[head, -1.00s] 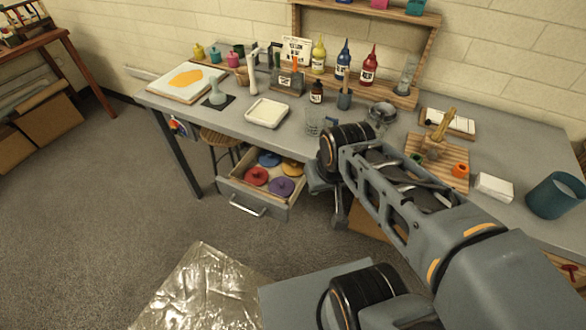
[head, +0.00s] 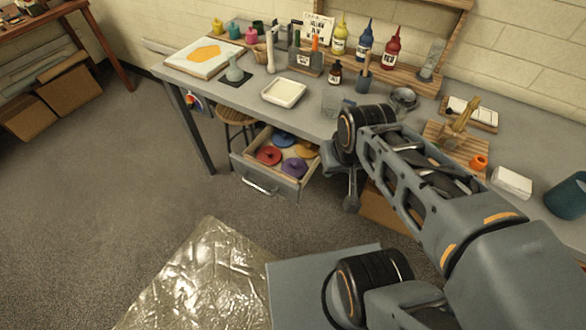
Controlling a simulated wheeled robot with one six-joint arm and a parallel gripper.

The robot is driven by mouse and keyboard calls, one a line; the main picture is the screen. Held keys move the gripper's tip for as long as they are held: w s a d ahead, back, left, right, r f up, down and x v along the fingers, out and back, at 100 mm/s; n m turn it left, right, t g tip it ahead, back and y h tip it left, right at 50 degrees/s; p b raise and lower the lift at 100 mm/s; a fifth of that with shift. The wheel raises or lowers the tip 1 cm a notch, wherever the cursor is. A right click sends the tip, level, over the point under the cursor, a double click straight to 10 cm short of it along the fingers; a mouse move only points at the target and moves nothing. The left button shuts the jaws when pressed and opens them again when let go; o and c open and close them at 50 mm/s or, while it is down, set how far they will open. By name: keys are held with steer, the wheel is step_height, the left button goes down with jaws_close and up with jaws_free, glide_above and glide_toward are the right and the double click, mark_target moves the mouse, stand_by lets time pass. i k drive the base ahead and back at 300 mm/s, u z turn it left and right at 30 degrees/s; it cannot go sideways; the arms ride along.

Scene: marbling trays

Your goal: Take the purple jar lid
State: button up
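The purple jar lid (head: 294,170) lies in an open drawer (head: 262,182) under the workbench, at the drawer's front right. It is a flat round disc with a small knob. A red lid (head: 268,156), a blue lid (head: 284,138) and an orange lid (head: 306,149) lie around it in the same drawer. My arm reaches in from the lower right, and its far end hangs beside the bench edge, right of the drawer. My gripper (head: 348,192) seems to be the dark part low at that end, apart from the lid; its fingers are too small and hidden to read.
The grey workbench (head: 225,100) above the drawer carries a white tray (head: 284,92), several paint bottles and a glass beaker (head: 331,102). A wooden stool (head: 236,114) stands left of the drawer. A crinkled shiny sheet (head: 200,285) lies in front. Floor left of it is clear.

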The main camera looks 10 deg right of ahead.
mark_target(295, 167)
steer(key=u, duration=2)
steer(key=i, duration=1.75)
steer(key=z, duration=3.55)
